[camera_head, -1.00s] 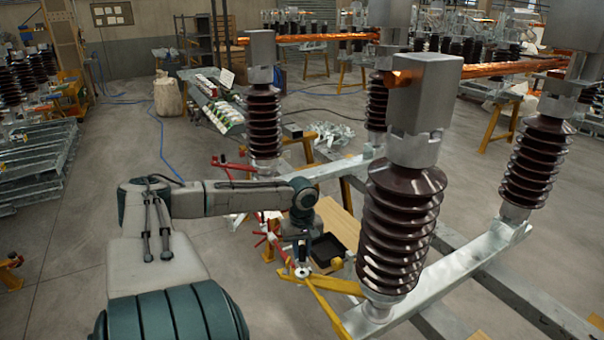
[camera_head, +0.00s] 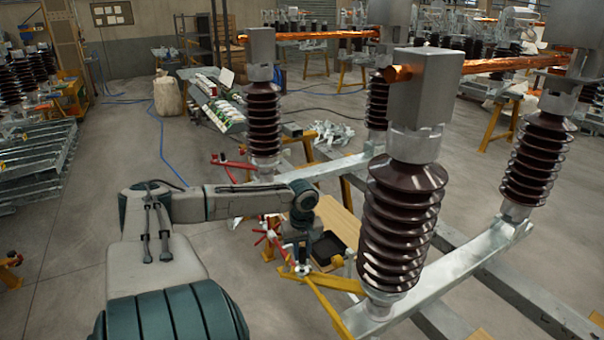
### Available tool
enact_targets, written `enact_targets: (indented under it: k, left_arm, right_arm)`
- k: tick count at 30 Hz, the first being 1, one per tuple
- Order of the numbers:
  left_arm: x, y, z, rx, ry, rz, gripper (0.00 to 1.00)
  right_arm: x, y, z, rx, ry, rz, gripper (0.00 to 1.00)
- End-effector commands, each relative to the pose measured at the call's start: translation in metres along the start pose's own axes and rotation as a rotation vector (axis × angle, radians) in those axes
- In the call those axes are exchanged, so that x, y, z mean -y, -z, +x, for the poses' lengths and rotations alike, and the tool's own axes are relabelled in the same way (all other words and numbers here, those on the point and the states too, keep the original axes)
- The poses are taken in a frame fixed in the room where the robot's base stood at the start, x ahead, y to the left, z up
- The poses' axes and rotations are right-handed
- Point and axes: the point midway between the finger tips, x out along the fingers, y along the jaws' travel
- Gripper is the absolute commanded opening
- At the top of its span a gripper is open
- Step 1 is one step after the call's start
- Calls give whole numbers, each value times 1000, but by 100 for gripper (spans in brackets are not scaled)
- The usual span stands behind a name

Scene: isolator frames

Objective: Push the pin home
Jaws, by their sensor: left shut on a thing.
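My left arm comes in from the lower left and points down. Its left gripper (camera_head: 302,267) is at the yellow lever bracket (camera_head: 325,306), left of the large front brown insulator (camera_head: 398,225). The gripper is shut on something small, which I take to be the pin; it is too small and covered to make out. How deep the pin sits in its hole cannot be seen. My right gripper is not in view.
The front insulator stands on a galvanized beam (camera_head: 460,262), close right of my gripper. A dark open box (camera_head: 328,248) lies on a wooden board (camera_head: 338,222) behind. Red-handled parts (camera_head: 268,235) stand left of the gripper.

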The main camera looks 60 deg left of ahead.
Motion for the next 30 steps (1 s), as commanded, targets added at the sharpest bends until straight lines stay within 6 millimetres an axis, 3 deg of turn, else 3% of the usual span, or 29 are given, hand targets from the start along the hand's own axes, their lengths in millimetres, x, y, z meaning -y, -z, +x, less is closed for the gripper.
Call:
enact_targets:
  k: [30]
  left_arm:
    - [0,0,31,1,-1,0,0]
  right_arm:
    - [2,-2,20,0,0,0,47]
